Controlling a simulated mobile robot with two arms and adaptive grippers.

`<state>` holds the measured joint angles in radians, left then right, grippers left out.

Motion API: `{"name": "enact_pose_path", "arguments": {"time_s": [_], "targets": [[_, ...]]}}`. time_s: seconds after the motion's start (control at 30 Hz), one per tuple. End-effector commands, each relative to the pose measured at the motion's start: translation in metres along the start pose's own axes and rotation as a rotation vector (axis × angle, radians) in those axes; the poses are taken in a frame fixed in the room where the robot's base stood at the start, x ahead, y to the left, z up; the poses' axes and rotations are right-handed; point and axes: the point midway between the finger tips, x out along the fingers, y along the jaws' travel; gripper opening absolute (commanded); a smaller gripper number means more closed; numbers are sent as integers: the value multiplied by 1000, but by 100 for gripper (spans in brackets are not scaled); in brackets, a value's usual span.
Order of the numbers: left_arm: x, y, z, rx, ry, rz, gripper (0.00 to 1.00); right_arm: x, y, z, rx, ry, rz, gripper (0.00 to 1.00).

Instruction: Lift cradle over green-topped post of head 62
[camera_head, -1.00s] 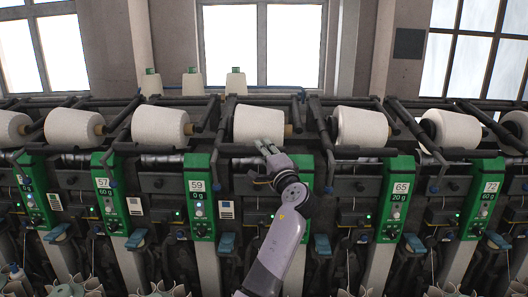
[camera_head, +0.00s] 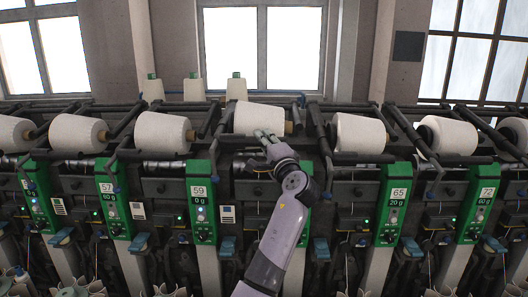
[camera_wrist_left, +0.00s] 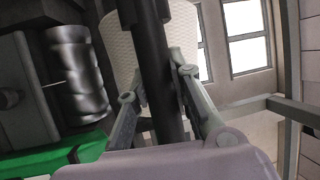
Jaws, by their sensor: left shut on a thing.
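My left gripper (camera_head: 266,138) is shut on the dark cradle bar at the head between those marked 59 and 65. In the left wrist view the dark cradle bar (camera_wrist_left: 160,75) runs between the two fingers. The white yarn cone (camera_head: 259,119) of this head sits just behind the fingers and slightly higher than its neighbours; it also shows in the left wrist view (camera_wrist_left: 125,45). The green post (camera_head: 307,193) of this head is mostly hidden behind my left arm, and its number cannot be read. My right gripper is not in view.
Neighbouring green posts 59 (camera_head: 200,200) and 65 (camera_head: 393,205) stand on either side. A cone (camera_head: 162,132) to the left and another (camera_head: 360,133) to the right are close by. In the left wrist view a shiny dark drum (camera_wrist_left: 75,75) lies left of the fingers.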

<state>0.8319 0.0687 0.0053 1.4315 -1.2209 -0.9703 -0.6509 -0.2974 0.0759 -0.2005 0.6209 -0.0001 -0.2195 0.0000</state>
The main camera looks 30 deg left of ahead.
Motion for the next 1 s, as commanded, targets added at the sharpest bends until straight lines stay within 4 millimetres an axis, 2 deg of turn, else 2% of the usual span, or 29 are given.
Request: {"name": "enact_pose_path", "arguments": {"time_s": [0.03, 0.1, 0.47, 0.5, 0.8, 1.0], "targets": [[3, -20, -1, -7, 1, -10, 0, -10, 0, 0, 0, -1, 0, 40], [5, -28, -2, -7, 1, -10, 0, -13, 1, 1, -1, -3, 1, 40], [5, -28, -3, -4, 1, -4, 0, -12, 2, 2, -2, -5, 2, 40], [5, -28, -3, -3, 1, -3, 21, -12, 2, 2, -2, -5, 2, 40], [6, -28, -3, -2, 1, -3, 40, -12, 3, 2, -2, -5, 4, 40], [6, -28, -2, -1, 1, -3, 40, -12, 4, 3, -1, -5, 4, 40]]}}
